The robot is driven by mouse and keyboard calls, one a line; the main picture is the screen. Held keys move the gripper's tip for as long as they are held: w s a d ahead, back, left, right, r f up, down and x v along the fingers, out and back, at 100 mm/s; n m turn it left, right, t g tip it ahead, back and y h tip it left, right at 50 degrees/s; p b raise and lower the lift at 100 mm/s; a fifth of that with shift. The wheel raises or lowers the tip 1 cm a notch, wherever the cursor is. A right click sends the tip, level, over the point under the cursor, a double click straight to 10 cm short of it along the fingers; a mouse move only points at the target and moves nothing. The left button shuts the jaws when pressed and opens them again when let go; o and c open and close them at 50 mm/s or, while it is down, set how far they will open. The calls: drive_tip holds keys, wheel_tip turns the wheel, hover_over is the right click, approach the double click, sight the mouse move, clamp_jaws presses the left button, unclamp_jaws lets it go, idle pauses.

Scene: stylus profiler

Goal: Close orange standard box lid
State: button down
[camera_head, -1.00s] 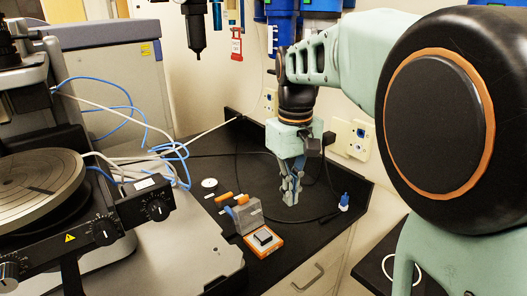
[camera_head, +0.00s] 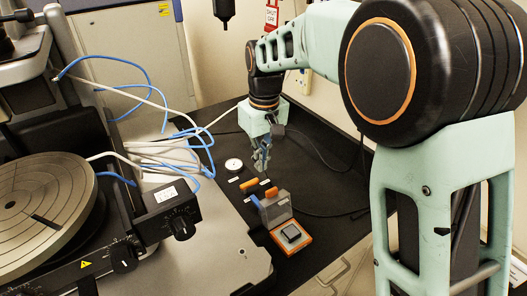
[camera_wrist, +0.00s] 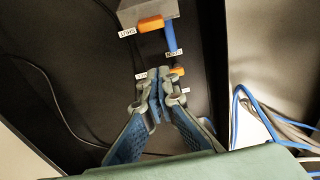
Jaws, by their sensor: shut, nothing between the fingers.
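The orange box (camera_head: 301,247) sits on the black bench top in the head view, with a dark grey square block (camera_head: 291,233) in its base. Its grey, see-through lid (camera_head: 276,207) stands open, roughly upright, at the box's far side. My gripper (camera_head: 262,168) is shut and empty above the bench, beyond the lid and apart from it in the picture. In the wrist view my gripper's closed fingers (camera_wrist: 156,88) point toward the bench. A grey piece at the top of that view seems to be the lid (camera_wrist: 148,10); the orange base is out of sight there.
Orange-handled (camera_head: 249,184) and blue-handled (camera_head: 254,201) tools lie just left of the lid, with small white labels. A white round disc (camera_head: 234,164) lies farther back. The profiler's round stage (camera_head: 40,205) and grey base fill the left. Black cable crosses the bench at right.

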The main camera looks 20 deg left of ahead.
drive_tip(key=shift+s+d+f+p, duration=0.2)
drive_tip(key=shift+s+d+f, duration=0.2)
drive_tip(key=shift+f, duration=0.25)
drive_tip(key=shift+s+d+f+p, duration=0.15)
drive_tip(key=shift+s+d+f, duration=0.2)
drive_tip(key=shift+d+f, duration=0.25)
drive_tip(key=shift+s+d+f+p, duration=0.2)
drive_tip(key=shift+s+d+f, duration=0.15)
drive_tip(key=shift+f, duration=0.35)
drive_tip(key=shift+b, duration=0.3)
